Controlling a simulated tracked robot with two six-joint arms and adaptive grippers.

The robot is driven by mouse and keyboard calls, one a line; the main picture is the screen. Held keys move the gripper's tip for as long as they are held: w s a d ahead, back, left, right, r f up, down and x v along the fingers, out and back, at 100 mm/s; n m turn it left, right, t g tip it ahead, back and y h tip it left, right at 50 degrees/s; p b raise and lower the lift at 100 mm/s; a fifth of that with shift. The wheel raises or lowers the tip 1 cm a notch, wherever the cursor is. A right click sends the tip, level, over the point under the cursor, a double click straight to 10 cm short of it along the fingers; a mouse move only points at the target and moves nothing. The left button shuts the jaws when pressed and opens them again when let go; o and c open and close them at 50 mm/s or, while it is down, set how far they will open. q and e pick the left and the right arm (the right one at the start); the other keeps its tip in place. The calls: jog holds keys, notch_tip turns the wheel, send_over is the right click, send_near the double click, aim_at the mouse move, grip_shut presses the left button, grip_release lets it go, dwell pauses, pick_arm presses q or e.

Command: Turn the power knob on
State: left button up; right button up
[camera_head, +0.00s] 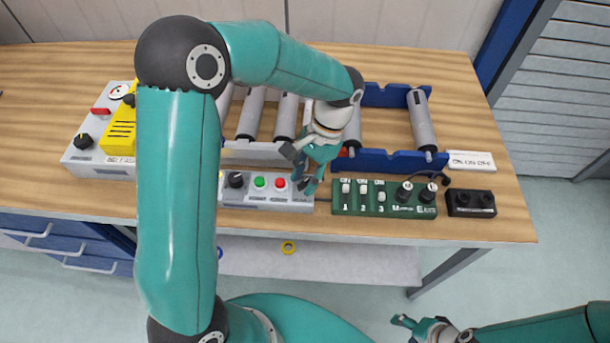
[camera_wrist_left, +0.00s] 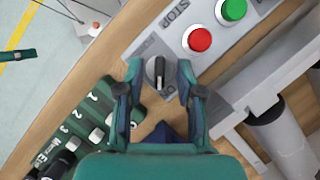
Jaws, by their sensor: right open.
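A black knob with a pale ridge sits at the end of the grey control box (camera_head: 264,203), beside the red button. It shows clearly in the left wrist view (camera_wrist_left: 158,72), but my gripper mostly hides it in the head view. My left gripper (camera_head: 305,186) is over this end of the box. In the left wrist view its open fingers (camera_wrist_left: 159,78) stand on either side of the knob, with gaps visible. Another black knob (camera_head: 236,180) is at the box's left end. My right gripper (camera_head: 408,324) is open and empty, low in front of the table.
A green switch box (camera_head: 385,210) with several switches and black knobs lies right of the grey box. A small black box (camera_head: 470,203) is further right. A roller conveyor with blue rails (camera_head: 385,161) stands behind. A grey panel (camera_head: 75,158) is at left.

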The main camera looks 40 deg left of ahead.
pick_arm(q)
jog(key=v, duration=1.2)
jog(key=shift+f, duration=0.15)
